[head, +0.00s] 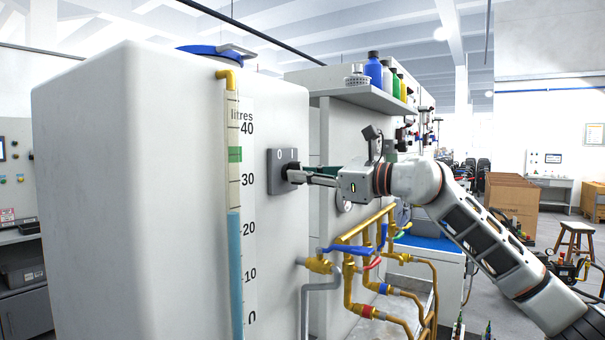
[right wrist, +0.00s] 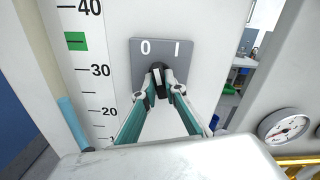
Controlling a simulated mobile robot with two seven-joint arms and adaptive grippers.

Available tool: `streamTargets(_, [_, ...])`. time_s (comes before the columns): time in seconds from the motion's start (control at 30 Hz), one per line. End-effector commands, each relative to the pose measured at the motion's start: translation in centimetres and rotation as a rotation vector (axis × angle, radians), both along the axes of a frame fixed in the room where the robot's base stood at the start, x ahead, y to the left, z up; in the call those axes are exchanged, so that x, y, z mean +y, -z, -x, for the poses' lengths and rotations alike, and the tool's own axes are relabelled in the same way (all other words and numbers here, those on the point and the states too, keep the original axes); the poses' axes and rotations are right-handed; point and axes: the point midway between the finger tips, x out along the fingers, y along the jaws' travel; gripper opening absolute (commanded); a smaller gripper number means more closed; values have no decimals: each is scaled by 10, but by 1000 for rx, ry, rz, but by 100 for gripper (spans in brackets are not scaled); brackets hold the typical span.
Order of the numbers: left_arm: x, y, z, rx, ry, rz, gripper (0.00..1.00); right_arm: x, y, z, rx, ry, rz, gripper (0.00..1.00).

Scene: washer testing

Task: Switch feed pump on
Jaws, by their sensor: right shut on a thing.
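The switch is a grey plate (head: 276,160) marked 0 at left and I at right, on the side of the white tank; it also shows in the right wrist view (right wrist: 144,66). Its black knob (right wrist: 158,78) sits below the marks, with its top seemingly nearer the 0. My right gripper (head: 293,175) reaches in from the right and is shut on the knob, one fingertip on each side. In the head view the fingers hide much of the knob. My left gripper is not in view.
The white tank (head: 120,200) carries a litre gauge (head: 235,240) with blue liquid to a little above 20 and a green band above 30. Brass pipes with a blue-handled valve (head: 348,250) run below my right arm. A round dial (right wrist: 284,127) is at right. A shelf (head: 370,97) with bottles is above.

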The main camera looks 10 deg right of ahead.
Motion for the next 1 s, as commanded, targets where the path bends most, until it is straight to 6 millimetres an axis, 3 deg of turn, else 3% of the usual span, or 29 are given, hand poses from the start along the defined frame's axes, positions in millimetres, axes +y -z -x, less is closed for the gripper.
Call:
streamTargets(0.6, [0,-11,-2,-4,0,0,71,0,-1,0,394,1,-399,0])
streamTargets(1.0, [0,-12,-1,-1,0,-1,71,0,-2,0,536,0,-546,0])
